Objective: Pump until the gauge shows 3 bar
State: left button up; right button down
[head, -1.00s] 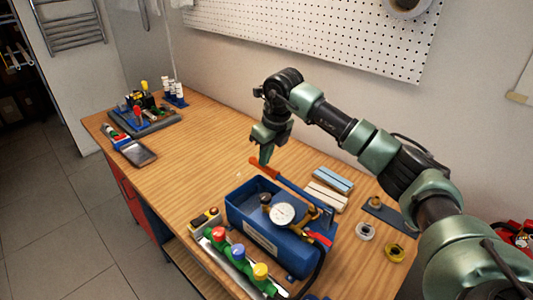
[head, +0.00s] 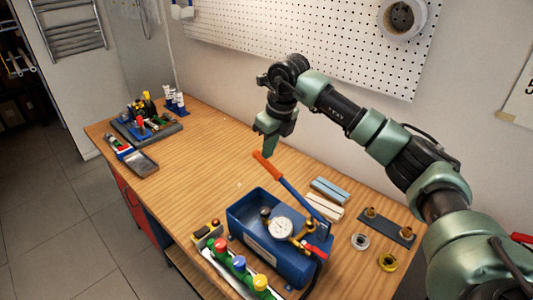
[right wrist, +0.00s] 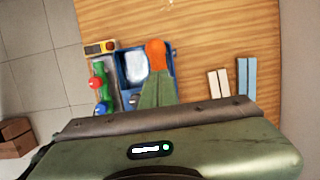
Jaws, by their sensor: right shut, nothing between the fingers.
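The blue test pump (head: 262,246) stands near the front of the wooden bench. Its round white gauge (head: 279,228) faces up; the needle is too small to read. The pump lever (head: 297,197) slants up to the left and ends in an orange grip (head: 265,167). My right gripper (head: 267,153) is shut and empty, fingers pointing down, right at the upper end of the orange grip. In the right wrist view the orange grip (right wrist: 156,50) shows just past the green fingers (right wrist: 158,82); I cannot tell whether they touch. My left gripper is not in view.
Blue and white blocks (head: 331,188), a dark plate with brass fittings (head: 386,226) and rings (head: 388,261) lie right. The bench's back left holds a tool tray (head: 148,130). Bench centre is clear.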

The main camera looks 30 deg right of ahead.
dwell(0.3)
jog(key=shift+s+d+b+x, duration=0.55)
jog(key=shift+b+x, duration=3.25)
jog(key=shift+x, duration=2)
jog(key=p+v, duration=0.2)
jog(key=v, duration=0.1)
jog(key=p+v, duration=0.2)
jog(key=v, duration=0.2)
jog(key=w+a+p+v, duration=0.1)
jog(key=p+v, duration=0.2)
jog(key=shift+r, duration=0.6)
jog(key=shift+s+r, duration=0.1)
jog(key=shift+r, duration=0.25)
jog(key=shift+f, duration=0.1)
jog(key=shift+f, duration=0.1)
